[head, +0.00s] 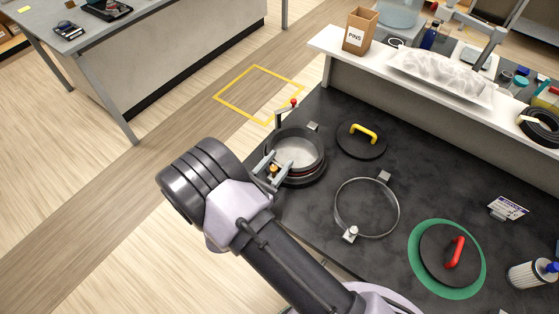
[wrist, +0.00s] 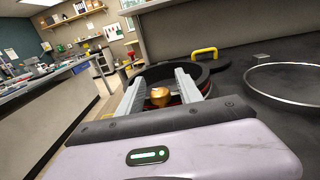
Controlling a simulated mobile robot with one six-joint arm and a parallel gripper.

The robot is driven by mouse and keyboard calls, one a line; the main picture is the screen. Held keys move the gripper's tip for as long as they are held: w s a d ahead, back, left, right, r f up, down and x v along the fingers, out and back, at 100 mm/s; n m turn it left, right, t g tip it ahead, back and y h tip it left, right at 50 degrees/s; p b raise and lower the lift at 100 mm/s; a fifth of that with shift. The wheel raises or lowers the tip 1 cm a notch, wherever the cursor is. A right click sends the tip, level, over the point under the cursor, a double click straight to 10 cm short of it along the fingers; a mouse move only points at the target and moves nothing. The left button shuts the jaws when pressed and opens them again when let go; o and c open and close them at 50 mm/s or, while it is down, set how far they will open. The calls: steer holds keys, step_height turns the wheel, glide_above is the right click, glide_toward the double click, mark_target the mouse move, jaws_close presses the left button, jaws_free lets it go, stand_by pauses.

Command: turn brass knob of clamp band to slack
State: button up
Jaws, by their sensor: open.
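The brass knob (head: 272,169) sits on the near-left side of a round port (head: 297,150) with a dark rim on the black bench. In the wrist view the knob (wrist: 160,97) shows between the two fingers of my gripper (wrist: 159,80). My gripper (head: 271,163) is open, one finger on each side of the knob, with a gap visible to each finger. The clamp band around the port is mostly hidden by the rim and my gripper. A reddish band (head: 318,172) shows low on the port's side.
A loose metal ring (head: 399,207) lies right of the port. A black lid with a yellow handle (head: 363,132) lies behind it. A lid with a red handle (head: 454,252) lies on a green mat (head: 416,265). A red-tipped lever (head: 293,103) stands behind the port.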

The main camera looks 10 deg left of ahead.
steer(key=shift+w+d, duration=0.2)
steer(key=shift+w, duration=0.25)
jaws_close()
